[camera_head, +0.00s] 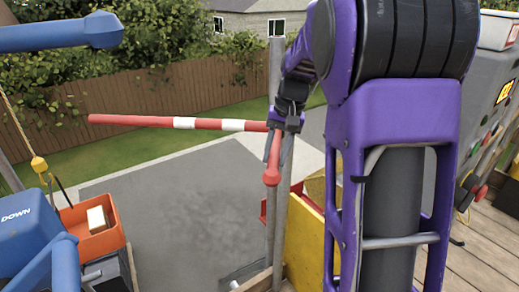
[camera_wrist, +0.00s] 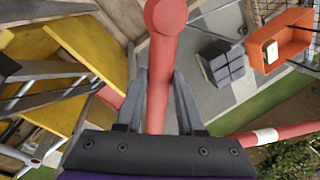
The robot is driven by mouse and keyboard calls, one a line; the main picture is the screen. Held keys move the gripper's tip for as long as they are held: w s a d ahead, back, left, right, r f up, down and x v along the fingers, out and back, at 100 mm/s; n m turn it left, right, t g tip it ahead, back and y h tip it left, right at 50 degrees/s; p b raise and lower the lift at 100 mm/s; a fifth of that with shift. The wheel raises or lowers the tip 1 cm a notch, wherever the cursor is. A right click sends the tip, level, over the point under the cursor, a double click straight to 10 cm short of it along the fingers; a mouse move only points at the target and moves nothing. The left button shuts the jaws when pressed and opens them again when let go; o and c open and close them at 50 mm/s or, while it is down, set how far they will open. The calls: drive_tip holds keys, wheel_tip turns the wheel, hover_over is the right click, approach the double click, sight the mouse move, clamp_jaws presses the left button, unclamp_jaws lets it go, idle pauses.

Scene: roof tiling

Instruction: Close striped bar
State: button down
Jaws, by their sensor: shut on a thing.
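The red and white striped bar (camera_head: 203,125) extends nearly level to the left over the grey paving in the head view. A red end piece (camera_head: 272,165) hangs down from its right end beside a grey post. My gripper (camera_head: 279,130) is shut on the bar at this bend. In the wrist view, the fingers of my gripper (camera_wrist: 161,78) lie on either side of the red end piece (camera_wrist: 160,55). The striped arm (camera_wrist: 265,137) runs out to the right there. My wrist partly hides the bar's joint with the post.
A yellow panel (camera_head: 306,240) stands close right of the post. An orange bin (camera_head: 92,238) and blue machinery (camera_head: 28,232) are at the left. A grey control box (camera_head: 490,95) stands at the right above wooden decking. Open paving (camera_head: 185,210) lies below the bar.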

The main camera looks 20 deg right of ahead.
drive_tip(key=d+n+g+p, duration=0.1)
drive_tip(key=d+n+p, duration=0.4)
drive_tip(key=d+n, duration=0.3)
drive_tip(key=shift+d+p, duration=0.3)
drive_tip(key=shift+d, duration=1.95)
drive_tip(key=shift+r, duration=0.1)
drive_tip(key=c, duration=0.5)
unclamp_jaws()
drive_tip(key=shift+d, duration=0.1)
drive_tip(key=shift+g, duration=0.3)
drive_tip(key=d+r+p, duration=0.1)
drive_tip(key=r, duration=0.4)
drive_tip(key=d+r+p, duration=0.1)
drive_tip(key=r, duration=0.5)
drive_tip(key=w+d+r, duration=0.1)
drive_tip(key=r, duration=0.5)
drive_tip(key=shift+p, duration=0.4)
